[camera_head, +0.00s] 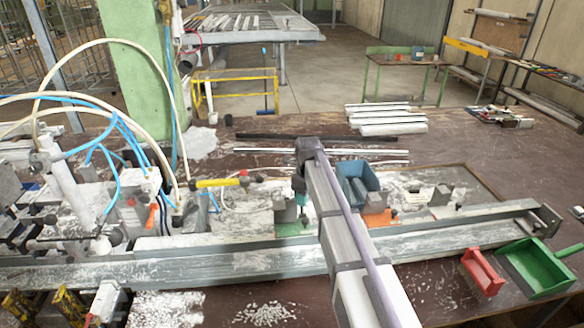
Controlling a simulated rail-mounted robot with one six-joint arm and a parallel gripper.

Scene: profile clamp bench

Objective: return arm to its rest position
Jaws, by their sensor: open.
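My arm reaches from the bottom edge, right of centre, up over the bench. My gripper (299,190) hangs at its far end, small and dark, beside a grey metal block (286,208) on a green plate (295,229). It is open. Its fingertips are hard to make out, and I cannot tell whether they touch the block. I see nothing held in it. A second grey block (377,202) stands on an orange plate (380,219) to the right of my arm. A long metal profile channel (220,262) runs across the bench, partly hidden by my arm.
A blue bin (362,180) stands just right of my arm. A green dustpan (540,265) and red brush (482,272) lie at right. Hoses and a machine (130,205) crowd the left. White profiles (386,120) lie at the back.

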